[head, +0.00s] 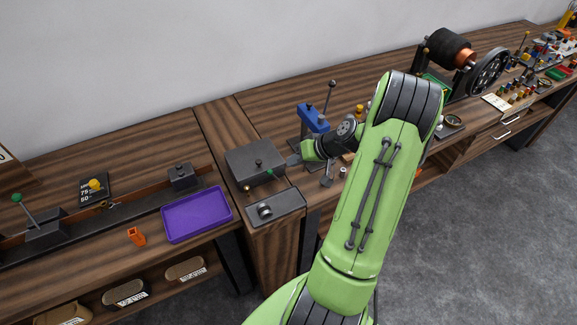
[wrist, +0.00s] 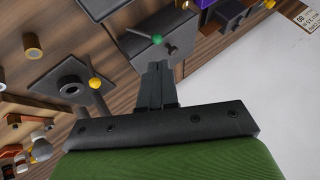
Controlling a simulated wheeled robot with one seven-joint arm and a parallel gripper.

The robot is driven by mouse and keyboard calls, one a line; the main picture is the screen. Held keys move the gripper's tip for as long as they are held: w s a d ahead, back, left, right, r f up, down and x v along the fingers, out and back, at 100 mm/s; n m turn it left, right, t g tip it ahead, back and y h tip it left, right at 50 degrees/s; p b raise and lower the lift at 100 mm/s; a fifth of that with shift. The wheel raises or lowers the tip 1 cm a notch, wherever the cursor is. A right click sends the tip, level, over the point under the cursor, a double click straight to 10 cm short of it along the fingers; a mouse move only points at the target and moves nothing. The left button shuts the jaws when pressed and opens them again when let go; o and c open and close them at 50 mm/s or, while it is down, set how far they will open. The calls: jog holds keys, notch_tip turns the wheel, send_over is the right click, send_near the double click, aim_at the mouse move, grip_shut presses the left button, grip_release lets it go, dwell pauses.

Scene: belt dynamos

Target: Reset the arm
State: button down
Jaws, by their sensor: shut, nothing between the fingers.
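My green arm reaches across the right part of the bench in the head view. My gripper (head: 292,160) is beside the right side of a dark grey box (head: 255,158), partly hidden by its own wrist. In the wrist view my gripper (wrist: 157,72) shows its two dark fingers together, with nothing between them. The fingertips point toward a green ball knob (wrist: 157,40) on a lever at the grey box (wrist: 145,30). I cannot tell whether they touch the box.
A blue press (head: 313,118) stands just behind my gripper. A black motor (head: 450,48) and several small parts stand at the right. In the wrist view a yellow-knobbed lever (wrist: 95,84) is close on the left.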

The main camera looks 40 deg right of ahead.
jog(key=v, duration=0.4)
jog(key=shift+s, duration=0.3)
jog(key=shift+r, duration=0.1)
